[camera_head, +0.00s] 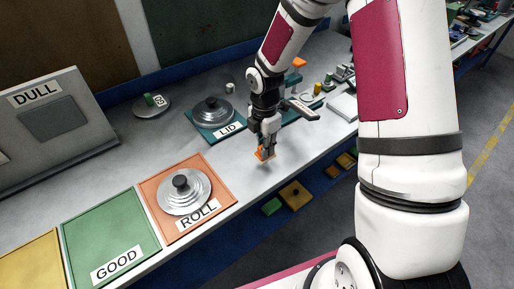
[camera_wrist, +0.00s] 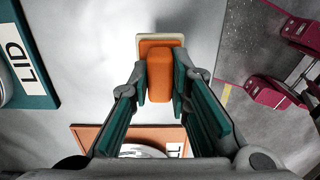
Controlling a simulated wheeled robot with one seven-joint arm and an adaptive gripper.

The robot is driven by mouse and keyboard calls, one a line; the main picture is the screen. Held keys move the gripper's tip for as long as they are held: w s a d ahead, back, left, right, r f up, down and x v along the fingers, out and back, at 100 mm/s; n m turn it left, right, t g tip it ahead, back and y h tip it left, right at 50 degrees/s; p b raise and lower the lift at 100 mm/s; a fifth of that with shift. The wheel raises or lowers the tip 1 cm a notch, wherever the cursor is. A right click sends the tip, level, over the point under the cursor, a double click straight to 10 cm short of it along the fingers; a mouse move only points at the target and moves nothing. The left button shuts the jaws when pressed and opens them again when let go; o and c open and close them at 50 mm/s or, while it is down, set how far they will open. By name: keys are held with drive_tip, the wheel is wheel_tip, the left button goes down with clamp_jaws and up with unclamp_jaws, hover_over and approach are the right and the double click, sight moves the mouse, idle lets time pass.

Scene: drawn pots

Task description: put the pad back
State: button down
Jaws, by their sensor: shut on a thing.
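My gripper (camera_head: 266,143) is shut on an orange pad (camera_head: 263,155), over the grey bench top between the LID mat and the bench's front edge. In the wrist view the gripper's two teal-lined fingers (camera_wrist: 160,90) clasp the sides of the pad's orange grip block (camera_wrist: 160,68). The pad's base is orange with a pale layer (camera_wrist: 172,41) and shows beyond the grip. I cannot tell whether the pad touches the bench.
An orange ROLL mat (camera_head: 152,198) with a metal lid (camera_head: 185,196) lies left of the gripper. A teal LID mat (camera_head: 203,131) holds another lid (camera_head: 212,109). A green GOOD mat (camera_head: 105,232) and DULL board (camera_head: 50,115) stand left. Small items crowd the back right.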

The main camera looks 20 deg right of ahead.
drive_tip(key=w, duration=0.1)
drive_tip(key=w+a, duration=0.1)
drive_tip(key=shift+w+f, duration=0.15)
drive_tip(key=shift+w, duration=0.15)
drive_tip(key=shift+w+a+f+p, duration=0.1)
drive_tip(key=shift+w+f+p, duration=0.15)
drive_tip(key=shift+f, duration=0.65)
drive_tip(key=shift+w+a+f+p, duration=0.1)
drive_tip(key=shift+f+p, duration=0.1)
drive_tip(key=shift+f, duration=0.65)
drive_tip(key=shift+f, duration=0.1)
drive_tip(key=c, duration=1.5)
unclamp_jaws()
